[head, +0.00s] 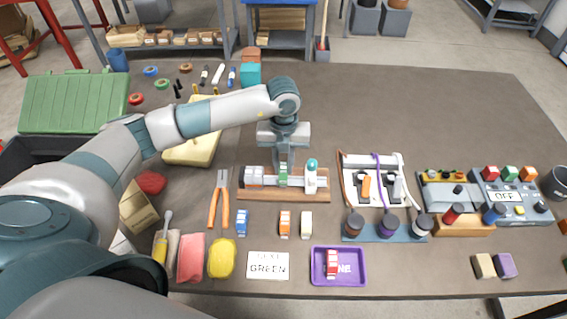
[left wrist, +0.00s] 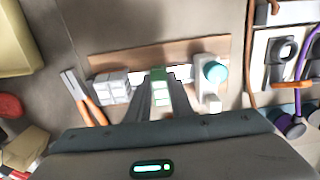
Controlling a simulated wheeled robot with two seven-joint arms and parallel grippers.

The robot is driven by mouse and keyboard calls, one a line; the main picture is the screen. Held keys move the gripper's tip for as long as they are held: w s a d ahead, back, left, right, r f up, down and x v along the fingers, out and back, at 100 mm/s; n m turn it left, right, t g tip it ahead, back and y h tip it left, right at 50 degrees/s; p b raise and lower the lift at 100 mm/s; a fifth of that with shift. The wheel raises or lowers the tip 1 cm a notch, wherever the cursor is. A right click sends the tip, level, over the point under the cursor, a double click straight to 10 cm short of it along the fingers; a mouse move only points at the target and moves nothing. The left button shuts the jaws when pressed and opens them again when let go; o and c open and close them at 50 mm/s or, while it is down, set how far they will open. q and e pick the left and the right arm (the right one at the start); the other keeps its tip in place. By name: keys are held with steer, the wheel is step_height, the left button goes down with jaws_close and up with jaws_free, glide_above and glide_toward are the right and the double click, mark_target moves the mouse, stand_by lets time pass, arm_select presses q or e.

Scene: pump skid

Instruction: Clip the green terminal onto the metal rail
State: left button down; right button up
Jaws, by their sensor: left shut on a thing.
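The green terminal (head: 283,170) is at the metal rail (head: 296,180) on a wooden board. My left gripper (head: 284,160) comes down from above and is shut on the green terminal. In the left wrist view the terminal (left wrist: 159,88) sits between the fingers, over the rail (left wrist: 182,72). I cannot tell whether it is seated on the rail. White-grey terminals (head: 254,176) are on the rail's left part. A white block with a teal knob (head: 311,175) stands at its right end. My right gripper is not in view.
Blue (head: 242,222), orange (head: 285,223) and white (head: 306,224) terminals lie in front of the board. A card reading GREEN (head: 268,265) and a purple tray (head: 318,279) are nearer. Orange-handled pliers (head: 213,208) lie left. A cable panel (head: 345,172) stands right.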

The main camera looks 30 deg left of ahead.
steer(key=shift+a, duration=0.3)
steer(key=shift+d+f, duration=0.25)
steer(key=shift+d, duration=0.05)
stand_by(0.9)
arm_select(q)
steer(key=shift+f+b, duration=0.3)
steer(key=shift+b, duration=0.2)
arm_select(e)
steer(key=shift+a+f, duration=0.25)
arm_select(q)
steer(key=shift+f+b, duration=0.65)
steer(key=shift+f, duration=0.15)
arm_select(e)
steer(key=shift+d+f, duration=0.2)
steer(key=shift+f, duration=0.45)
arm_select(q)
steer(key=c, duration=1.5)
jaws_free()
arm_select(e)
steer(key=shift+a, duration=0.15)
arm_select(q)
steer(key=shift+r, duration=0.1)
